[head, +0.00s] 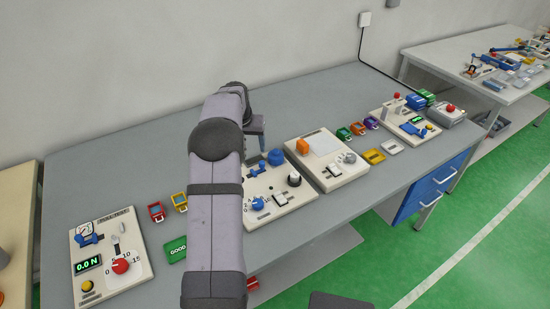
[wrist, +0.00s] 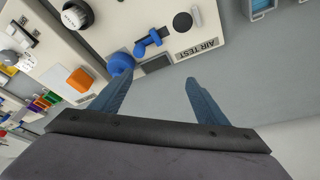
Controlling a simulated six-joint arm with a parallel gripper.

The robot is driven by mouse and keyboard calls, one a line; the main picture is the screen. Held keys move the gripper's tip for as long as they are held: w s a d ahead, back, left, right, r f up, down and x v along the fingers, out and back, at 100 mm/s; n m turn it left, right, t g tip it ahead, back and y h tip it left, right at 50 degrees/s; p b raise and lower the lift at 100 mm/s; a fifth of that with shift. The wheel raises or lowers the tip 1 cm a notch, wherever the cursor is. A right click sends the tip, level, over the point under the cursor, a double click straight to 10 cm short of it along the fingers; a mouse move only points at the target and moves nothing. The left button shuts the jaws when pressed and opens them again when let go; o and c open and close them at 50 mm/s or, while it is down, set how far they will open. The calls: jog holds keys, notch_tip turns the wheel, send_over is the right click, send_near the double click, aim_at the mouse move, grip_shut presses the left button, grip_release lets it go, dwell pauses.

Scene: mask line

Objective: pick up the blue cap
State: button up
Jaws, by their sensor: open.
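The blue cap (head: 275,157) is a rounded blue dome on the white test panel (head: 296,209) in the middle of the bench. It also shows in the wrist view (wrist: 121,61), just beyond the tip of the left finger. My gripper (wrist: 154,82) is open, with nothing between its two blue-grey fingers. The cap lies toward the left finger, not midway between the fingers. I cannot tell whether the finger touches it. In the head view my arm hides part of the panel, and my gripper shows only partly behind it.
A blue lever (wrist: 150,40) and a dark round part (wrist: 182,22) sit on the same panel. Another panel with an orange block (head: 302,146) stands close to the right. A pull-test panel (head: 108,258) is at the left. Bare bench (head: 120,160) lies behind the panels.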

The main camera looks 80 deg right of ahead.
jog(key=m, duration=0.2)
send_over(276, 150)
jog(key=a, duration=0.3)
jog(key=shift+s+f+g, duration=0.1)
jog(key=shift+f+g, duration=0.2)
jog(key=shift+f, duration=0.1)
jog(key=shift+p+x, duration=0.5)
jog(key=shift+x, duration=0.55)
jog(key=shift+d, duration=0.2)
jog(key=shift+p+x, duration=1.45)
jog(key=shift+x, duration=1.05)
jog(key=shift+d, duration=0.1)
jog(key=c, duration=1.1)
